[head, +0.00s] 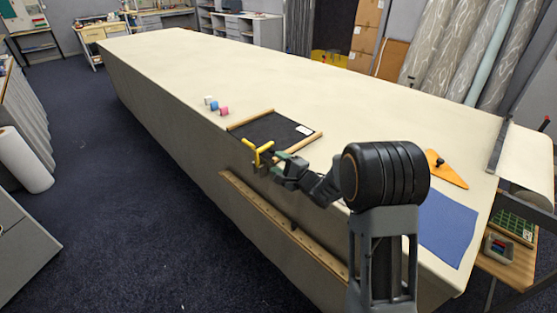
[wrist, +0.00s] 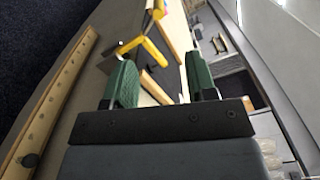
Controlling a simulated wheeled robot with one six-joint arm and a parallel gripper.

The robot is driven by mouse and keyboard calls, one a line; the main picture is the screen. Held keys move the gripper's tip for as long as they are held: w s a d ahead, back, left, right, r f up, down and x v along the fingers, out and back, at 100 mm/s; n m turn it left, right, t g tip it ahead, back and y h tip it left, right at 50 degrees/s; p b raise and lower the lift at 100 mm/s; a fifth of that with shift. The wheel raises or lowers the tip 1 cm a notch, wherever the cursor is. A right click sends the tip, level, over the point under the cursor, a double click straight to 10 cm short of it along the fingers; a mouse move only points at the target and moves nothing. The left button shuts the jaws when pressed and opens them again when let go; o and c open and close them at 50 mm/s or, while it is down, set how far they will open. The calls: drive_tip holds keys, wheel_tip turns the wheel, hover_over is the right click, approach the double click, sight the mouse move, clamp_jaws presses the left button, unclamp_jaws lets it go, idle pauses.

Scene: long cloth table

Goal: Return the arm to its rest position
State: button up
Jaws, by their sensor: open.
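My gripper (head: 272,161) is at the end of my arm, which reaches out over the near edge of the table, close to the dark tray. In the wrist view its two green fingers (wrist: 162,75) stand apart with nothing gripped between them. A yellow T-shaped or bent object (head: 259,150) shows just past the fingertips, and it also shows in the wrist view (wrist: 152,48). I cannot tell whether it touches a finger or what holds it up.
The dark tray (head: 262,131) with wooden rails lies on the long cloth table (head: 330,85). Several small blocks (head: 216,106) sit left of it. An orange triangular piece (head: 443,170) and a blue cloth (head: 446,225) lie at right. A wooden rail (head: 270,220) runs along the table's side.

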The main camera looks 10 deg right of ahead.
drive_tip(key=s+d+r+n+g+h, duration=0.3)
drive_tip(key=s+d+r+n+h, duration=0.25)
drive_tip(key=s+d+h, duration=0.45)
drive_tip(key=s+a+n+g+p, duration=0.1)
drive_tip(key=s+n+g, duration=0.6)
drive_tip(key=s, duration=1.1)
drive_tip(key=shift+s+f+n+g+h, duration=0.3)
drive_tip(key=shift+s+f+n+h, duration=0.1)
drive_tip(key=shift+n, duration=0.55)
